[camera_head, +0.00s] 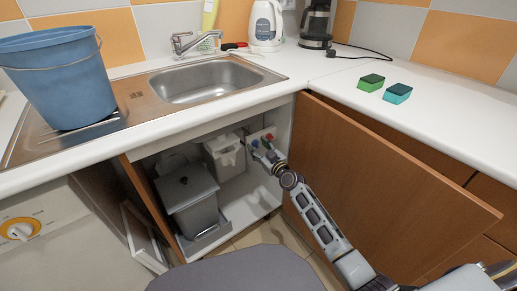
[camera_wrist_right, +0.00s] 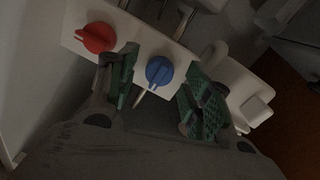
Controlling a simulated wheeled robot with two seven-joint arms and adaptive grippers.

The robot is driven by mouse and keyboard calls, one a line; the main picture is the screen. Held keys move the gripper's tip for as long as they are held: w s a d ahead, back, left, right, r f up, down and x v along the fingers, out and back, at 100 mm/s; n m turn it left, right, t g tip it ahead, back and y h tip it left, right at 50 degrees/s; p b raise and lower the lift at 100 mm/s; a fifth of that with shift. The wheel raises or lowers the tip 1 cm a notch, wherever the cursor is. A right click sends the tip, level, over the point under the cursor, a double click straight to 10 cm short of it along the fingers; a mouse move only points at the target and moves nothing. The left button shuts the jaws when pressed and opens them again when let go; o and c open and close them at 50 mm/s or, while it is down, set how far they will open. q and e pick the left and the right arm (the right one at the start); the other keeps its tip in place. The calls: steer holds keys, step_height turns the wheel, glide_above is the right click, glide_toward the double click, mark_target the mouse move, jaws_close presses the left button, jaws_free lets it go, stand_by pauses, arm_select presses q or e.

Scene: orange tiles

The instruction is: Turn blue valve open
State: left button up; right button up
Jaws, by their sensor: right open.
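The blue valve (camera_wrist_right: 159,71) is a round knob with a raised grip, on a white plate (camera_wrist_right: 132,45) inside the under-sink cabinet. In the right wrist view it sits between and just beyond the fingertips of my right gripper (camera_wrist_right: 158,88). The gripper is open, one finger on each side, and no contact with the knob is visible. The red valve (camera_wrist_right: 96,38) is to the left on the same plate, close to the left finger. In the head view my right gripper (camera_head: 262,150) reaches into the cabinet and the red valve (camera_head: 269,137) shows above it. My left gripper is out of view.
The open cabinet door (camera_head: 380,190) stands right of my right arm. A grey bin (camera_head: 187,195) and a white container (camera_head: 225,157) stand left inside the cabinet. The sink (camera_head: 205,80), blue bucket (camera_head: 62,80) and two sponges (camera_head: 397,93) are on the counter above.

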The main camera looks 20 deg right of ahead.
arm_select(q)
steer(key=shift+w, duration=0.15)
arm_select(e)
steer(key=shift+w, duration=0.15)
steer(key=shift+c, duration=0.2)
steer(key=c, duration=1)
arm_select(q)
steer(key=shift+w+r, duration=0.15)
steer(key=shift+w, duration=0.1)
